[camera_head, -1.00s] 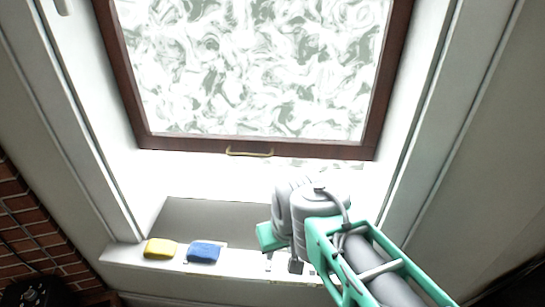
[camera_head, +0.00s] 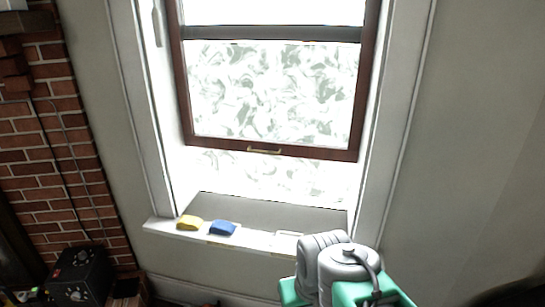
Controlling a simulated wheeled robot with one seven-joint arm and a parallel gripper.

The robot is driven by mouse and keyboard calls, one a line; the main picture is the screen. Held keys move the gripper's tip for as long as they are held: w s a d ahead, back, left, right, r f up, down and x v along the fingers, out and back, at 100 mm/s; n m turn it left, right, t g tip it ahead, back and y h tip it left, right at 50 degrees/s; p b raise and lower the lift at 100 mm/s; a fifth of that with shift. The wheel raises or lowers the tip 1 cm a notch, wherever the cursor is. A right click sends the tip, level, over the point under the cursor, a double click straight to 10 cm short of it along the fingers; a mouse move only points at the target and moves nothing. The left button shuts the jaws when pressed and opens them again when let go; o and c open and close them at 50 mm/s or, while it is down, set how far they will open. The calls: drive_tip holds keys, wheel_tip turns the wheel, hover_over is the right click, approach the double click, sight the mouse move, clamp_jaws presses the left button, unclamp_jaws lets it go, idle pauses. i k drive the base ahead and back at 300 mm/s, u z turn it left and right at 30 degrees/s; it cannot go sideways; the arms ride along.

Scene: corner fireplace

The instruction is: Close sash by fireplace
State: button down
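The brown-framed sash (camera_head: 250,148) with patterned glass is in the middle of the head view. It is raised, with a bright gap between its bottom rail and the sill (camera_head: 262,240). A small brass handle (camera_head: 264,151) sits on the bottom rail. My arm's grey wrist joints and teal parts show at the bottom right, in front of the sill's right end. They are well below the handle and apart from it in the picture. My gripper's fingers are outside the frame, so their state is hidden.
A yellow block (camera_head: 189,222) and a blue block (camera_head: 223,228) lie on the sill's left part. A brick wall (camera_head: 70,150) stands at the left, with a black box (camera_head: 80,278) below it. The wall right of the window is bare.

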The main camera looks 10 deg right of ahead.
sight(349, 154)
drive_tip(key=u, duration=0.7)
drive_tip(key=i, duration=1.05)
drive_tip(key=z, duration=0.3)
